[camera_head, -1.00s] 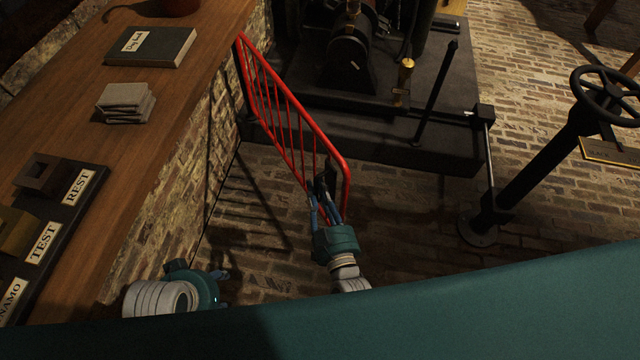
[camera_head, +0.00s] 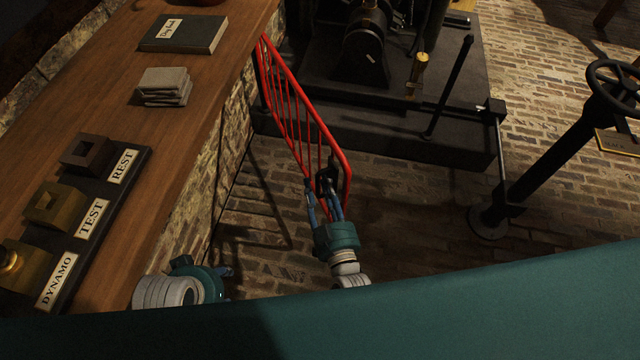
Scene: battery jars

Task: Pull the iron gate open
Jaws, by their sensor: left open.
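The red iron gate (camera_head: 309,119) stands along the left of the floor, its far end by the brick side of the bench and its free end nearer to me. A dark fitting (camera_head: 325,181) sits near the free end. My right gripper (camera_head: 322,190) is at that end, its fingers spread to either side around the dark fitting and lower bars. Whether they press on it I cannot tell. My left gripper (camera_head: 226,272) is low beside the bench, open and apart from the gate; its fingers are partly hidden by its own wrist.
The wooden bench (camera_head: 205,120) runs along the left with a book (camera_head: 184,34), folded cloths (camera_head: 165,86) and a labelled block panel (camera_head: 125,165). A machine plinth (camera_head: 455,140) stands beyond the gate. A handwheel post (camera_head: 545,160) stands right. Brick floor between is clear.

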